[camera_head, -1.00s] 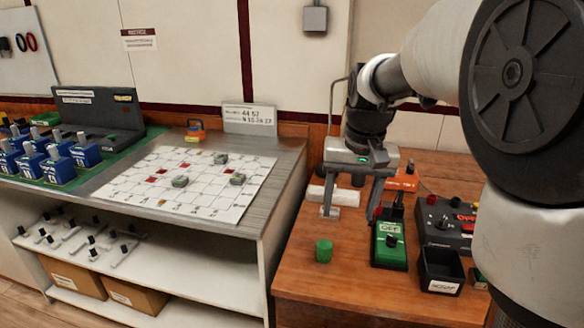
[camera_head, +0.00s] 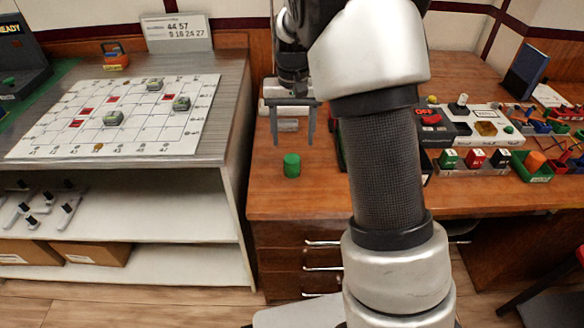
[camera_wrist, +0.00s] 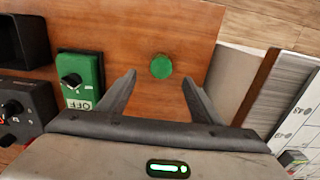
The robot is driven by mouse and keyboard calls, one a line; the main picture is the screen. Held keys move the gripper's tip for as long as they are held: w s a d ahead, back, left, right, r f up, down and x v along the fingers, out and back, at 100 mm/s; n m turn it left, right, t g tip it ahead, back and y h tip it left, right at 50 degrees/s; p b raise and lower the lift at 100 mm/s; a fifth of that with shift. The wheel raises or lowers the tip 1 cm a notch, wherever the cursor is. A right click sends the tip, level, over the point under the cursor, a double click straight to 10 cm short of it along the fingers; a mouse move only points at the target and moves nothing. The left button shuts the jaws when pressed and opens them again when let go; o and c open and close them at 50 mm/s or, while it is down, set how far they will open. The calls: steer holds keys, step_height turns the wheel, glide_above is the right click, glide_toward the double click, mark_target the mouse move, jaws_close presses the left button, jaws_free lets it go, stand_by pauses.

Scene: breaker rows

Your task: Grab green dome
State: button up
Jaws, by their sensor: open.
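The green dome (camera_head: 292,165) is a small green, round-topped piece standing on the wooden desk near its left front edge. In the wrist view the green dome (camera_wrist: 161,67) shows from above as a round disc, beyond the fingertips and roughly between their lines. My gripper (camera_head: 291,140) is open and empty, its two fingers pointing down above the desk, behind the dome in the head view. In the wrist view my gripper (camera_wrist: 158,80) has its fingers spread wide, with neither touching the dome.
A green box with a black knob (camera_wrist: 80,80) and a black bin (camera_wrist: 22,40) are left of the dome in the wrist view. The grid board (camera_head: 130,115) lies on the grey counter. The desk around the dome is clear. My arm hides part of the desk.

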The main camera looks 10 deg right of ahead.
mark_target(292, 158)
step_height(292, 158, down, 9)
steer(key=b, duration=0.2)
steer(key=shift+a+b, duration=0.1)
steer(key=shift+b, duration=0.25)
steer(key=shift+c, duration=0.4)
steer(key=c, duration=1)
